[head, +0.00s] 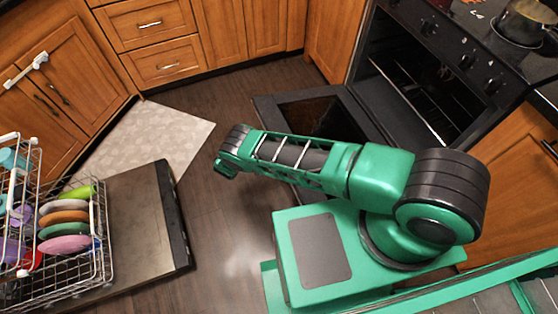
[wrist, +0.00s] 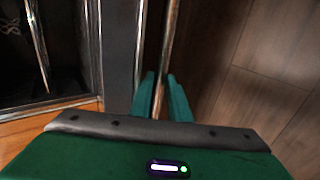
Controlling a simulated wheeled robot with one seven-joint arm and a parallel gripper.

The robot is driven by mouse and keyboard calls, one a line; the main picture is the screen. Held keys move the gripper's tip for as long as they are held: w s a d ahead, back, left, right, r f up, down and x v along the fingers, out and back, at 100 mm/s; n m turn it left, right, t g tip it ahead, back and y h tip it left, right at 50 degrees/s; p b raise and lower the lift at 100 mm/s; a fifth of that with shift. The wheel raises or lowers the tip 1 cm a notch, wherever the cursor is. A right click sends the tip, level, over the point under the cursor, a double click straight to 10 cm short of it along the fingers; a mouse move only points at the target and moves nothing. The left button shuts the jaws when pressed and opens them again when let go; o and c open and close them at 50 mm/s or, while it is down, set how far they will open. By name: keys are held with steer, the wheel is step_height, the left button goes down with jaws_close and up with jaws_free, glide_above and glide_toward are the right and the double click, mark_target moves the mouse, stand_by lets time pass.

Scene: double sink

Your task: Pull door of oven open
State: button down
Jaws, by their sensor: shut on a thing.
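The black oven (head: 425,80) stands at the upper right in the head view, with its cavity and racks exposed. Its door (head: 272,108) is swung far down, and its dark inner face shows partly behind my green arm. In the wrist view the door edge (wrist: 120,55) runs as a dark strip left of the door handle (wrist: 170,40), a thin metal bar. My gripper (wrist: 164,92) has its two green fingers shut around the handle bar. In the head view my arm hides the gripper and the handle.
An open dishwasher door (head: 140,230) and a rack of colored plates (head: 65,225) are at the lower left. A light mat (head: 150,145) lies on the dark wood floor. Wooden cabinets (head: 150,40) line the back. A pot (head: 525,22) stands on the stovetop.

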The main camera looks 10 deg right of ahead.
steer(key=shift+a+f, duration=0.15)
steer(key=shift+f, duration=0.4)
steer(key=c, duration=1.9)
jaws_free()
steer(key=shift+s, duration=0.1)
steer(key=v, duration=1.1)
steer(key=shift+a+r, duration=0.1)
steer(key=shift+r, duration=0.35)
steer(key=shift+w+r, duration=0.1)
steer(key=shift+w, duration=0.1)
